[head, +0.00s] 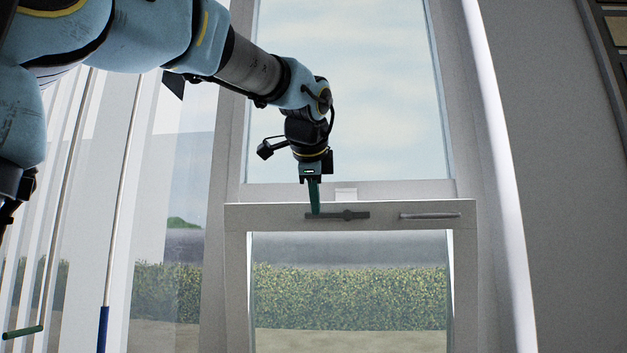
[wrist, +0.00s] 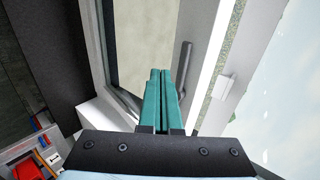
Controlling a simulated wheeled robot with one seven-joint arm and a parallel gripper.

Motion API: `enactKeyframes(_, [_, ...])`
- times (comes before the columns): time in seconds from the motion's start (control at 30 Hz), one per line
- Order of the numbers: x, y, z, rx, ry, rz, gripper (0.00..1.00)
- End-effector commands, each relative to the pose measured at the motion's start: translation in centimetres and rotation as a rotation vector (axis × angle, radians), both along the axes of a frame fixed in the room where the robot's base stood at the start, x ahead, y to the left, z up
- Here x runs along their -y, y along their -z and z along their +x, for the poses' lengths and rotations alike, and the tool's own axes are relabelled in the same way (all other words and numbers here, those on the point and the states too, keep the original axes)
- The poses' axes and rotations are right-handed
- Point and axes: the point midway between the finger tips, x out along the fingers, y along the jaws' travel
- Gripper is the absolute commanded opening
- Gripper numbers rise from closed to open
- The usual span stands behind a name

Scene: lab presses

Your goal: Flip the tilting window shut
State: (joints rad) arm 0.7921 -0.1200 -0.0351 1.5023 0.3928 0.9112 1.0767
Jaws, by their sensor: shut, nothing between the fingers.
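The tilting window (head: 237,216) is the lower white-framed sash in the head view. Its top rail leans out from the frame around it, so it stands tilted open. A dark handle (head: 345,215) and a pale bar (head: 430,215) sit on the top rail. My gripper (head: 314,212) points down at the top rail, by the left end of the dark handle. In the wrist view the green fingers (wrist: 163,75) are together and empty, beside the dark handle (wrist: 183,68). I cannot tell whether they touch the sash.
A fixed upper pane (head: 345,90) is above the sash, with a small white catch (head: 346,194) between them. Grey wall (head: 540,150) is on the right. Vertical blinds (head: 90,180) hang on the left. The wrist view shows red and blue items (wrist: 30,165) at lower left.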

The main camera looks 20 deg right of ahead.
Motion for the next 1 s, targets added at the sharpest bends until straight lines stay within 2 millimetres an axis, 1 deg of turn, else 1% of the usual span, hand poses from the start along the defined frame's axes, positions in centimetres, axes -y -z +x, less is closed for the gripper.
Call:
enactKeyframes(0.07, [0.5,0.9,1.2,-0.002,-0.001,0.002,0.00])
enactKeyframes(0.2, [1.5,0.3,3.1,-0.001,-0.001,0.000,0.00])
enactKeyframes(0.3, [1.9,0.2,4.1,-0.001,-0.001,-0.001,0.00])
enactKeyframes(0.5, [2.2,0.2,4.8,0.001,-0.001,-0.001,0.00])
enactKeyframes(0.83, [2.3,0.1,4.9,0.001,-0.001,-0.001,0.00])
enactKeyframes(0.97, [2.9,-0.6,6.1,0.000,-0.001,-0.001,0.00])
enactKeyframes(1.0, [3.1,-0.8,6.6,0.000,-0.001,-0.001,0.00])
